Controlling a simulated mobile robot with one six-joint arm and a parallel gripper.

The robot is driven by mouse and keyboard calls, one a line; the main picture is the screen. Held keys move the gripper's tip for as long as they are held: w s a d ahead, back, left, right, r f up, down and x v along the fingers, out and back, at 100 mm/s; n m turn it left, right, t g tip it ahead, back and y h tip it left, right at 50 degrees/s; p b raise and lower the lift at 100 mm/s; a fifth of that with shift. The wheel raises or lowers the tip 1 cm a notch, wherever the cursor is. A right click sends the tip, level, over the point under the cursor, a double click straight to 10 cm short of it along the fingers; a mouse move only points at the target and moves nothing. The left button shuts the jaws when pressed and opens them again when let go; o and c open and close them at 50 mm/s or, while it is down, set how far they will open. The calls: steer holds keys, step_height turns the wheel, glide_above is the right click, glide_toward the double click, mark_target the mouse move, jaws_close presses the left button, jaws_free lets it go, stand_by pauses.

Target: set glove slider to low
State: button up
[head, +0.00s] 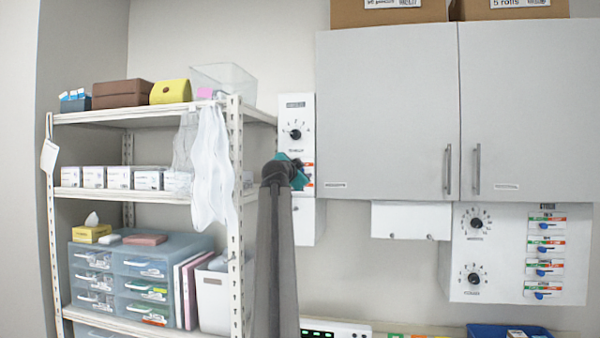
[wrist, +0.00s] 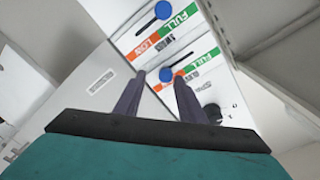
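In the wrist view, two sliders with blue knobs sit on a white panel. Their orange-to-green scales read LOW and FULL. The nearer knob (wrist: 166,75) lies between my fingertips, towards the orange side of its scale; I cannot tell whether a finger touches it. The names printed on the scales are too blurred to tell which is the glove slider. My gripper (wrist: 159,76) is open, its two dark fingers apart. In the head view, my teal gripper (head: 301,177) is at the left wall panel (head: 295,103) and hides most of its sliders.
A grey wall cabinet (head: 387,115) stands right beside the panel. Another panel (head: 505,270) at the right has dials and several blue-knobbed sliders.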

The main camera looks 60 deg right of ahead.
steer(key=s+a+b, duration=0.1)
steer(key=a+b, duration=0.3)
steer(key=a, duration=1)
steer(key=shift+s+b, duration=0.3)
steer(key=shift+b, duration=0.05)
steer(key=shift+d, duration=0.1)
